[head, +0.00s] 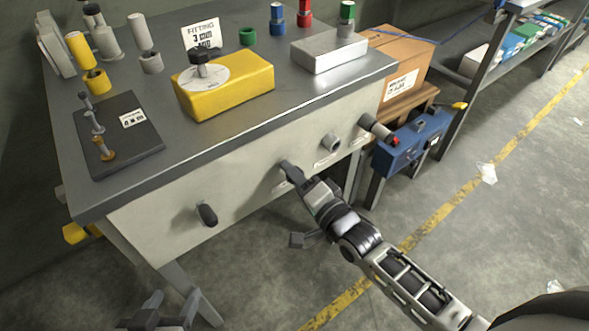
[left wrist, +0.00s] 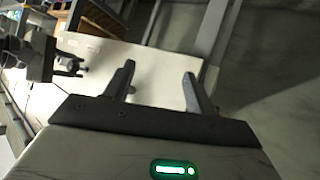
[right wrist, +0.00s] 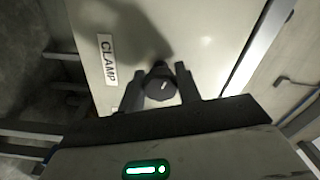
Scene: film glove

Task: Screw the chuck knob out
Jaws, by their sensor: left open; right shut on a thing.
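A dark round knob (right wrist: 160,84) with a white mark sits between the fingers of my right gripper (right wrist: 164,88) in the right wrist view. My right gripper is shut on it at the bench's front panel; a label reading CLAMP (right wrist: 108,60) is beside it. In the head view my right gripper (head: 287,171) mostly hides this knob. I cannot tell which knob is the chuck knob. My left gripper (left wrist: 158,90) is open and empty, apart from the panel.
The grey bench top (head: 150,172) holds a yellow block (head: 240,86), a dark plate (head: 110,150) and several coloured parts. A blue box (head: 412,142) and cardboard box (head: 400,55) stand right of the bench. The floor in front is open.

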